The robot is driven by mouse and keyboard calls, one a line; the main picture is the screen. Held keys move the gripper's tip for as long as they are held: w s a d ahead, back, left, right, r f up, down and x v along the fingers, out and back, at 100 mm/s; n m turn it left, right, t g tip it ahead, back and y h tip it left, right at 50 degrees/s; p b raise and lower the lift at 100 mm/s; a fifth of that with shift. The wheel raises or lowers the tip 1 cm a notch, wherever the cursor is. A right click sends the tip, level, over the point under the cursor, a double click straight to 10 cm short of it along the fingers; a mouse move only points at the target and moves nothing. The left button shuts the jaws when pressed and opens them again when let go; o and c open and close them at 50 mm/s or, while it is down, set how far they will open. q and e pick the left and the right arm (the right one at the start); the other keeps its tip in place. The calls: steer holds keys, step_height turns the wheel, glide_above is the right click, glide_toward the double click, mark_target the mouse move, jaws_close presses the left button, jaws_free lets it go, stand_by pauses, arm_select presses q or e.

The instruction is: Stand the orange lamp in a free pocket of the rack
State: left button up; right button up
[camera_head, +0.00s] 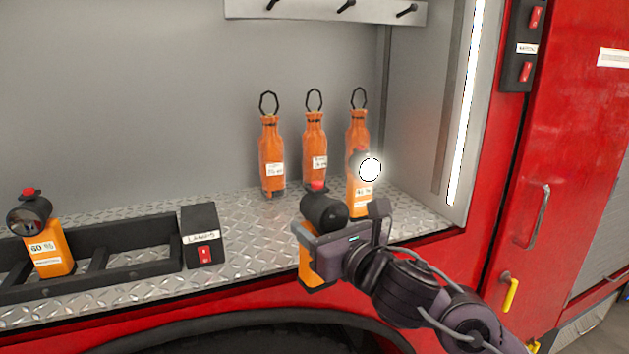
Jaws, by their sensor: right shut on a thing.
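My right gripper (338,232) is shut on an orange lamp (314,272) with a black head and a red top button. It holds the lamp upright at the shelf's front edge, its lower end in front of the red body side. A black rack (140,232) lies at the left. One orange lamp (52,252) marked 60 % stands in it, and the pocket to the right of the divider is empty. Another orange lamp (359,198), its light on, stands on the shelf just behind my gripper. My left gripper is not in view.
Three orange bottles (271,155) with black loops stand at the back of the diamond-plate shelf (245,235). A black box with a red switch (203,236) sits at the rack's right end. The shelf between this box and my gripper is clear.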

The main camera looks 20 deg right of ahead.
steer(key=s+f+n+y, duration=0.1)
steer(key=s+f, duration=0.4)
steer(key=f, duration=0.5)
steer(key=s+f+n+g+y, duration=0.1)
steer(key=s+f+n+y, duration=0.1)
steer(key=s+f, duration=0.4)
step_height(320, 180, down, 4)
steer(key=shift+s+y, duration=0.25)
steer(key=shift+y, duration=0.65)
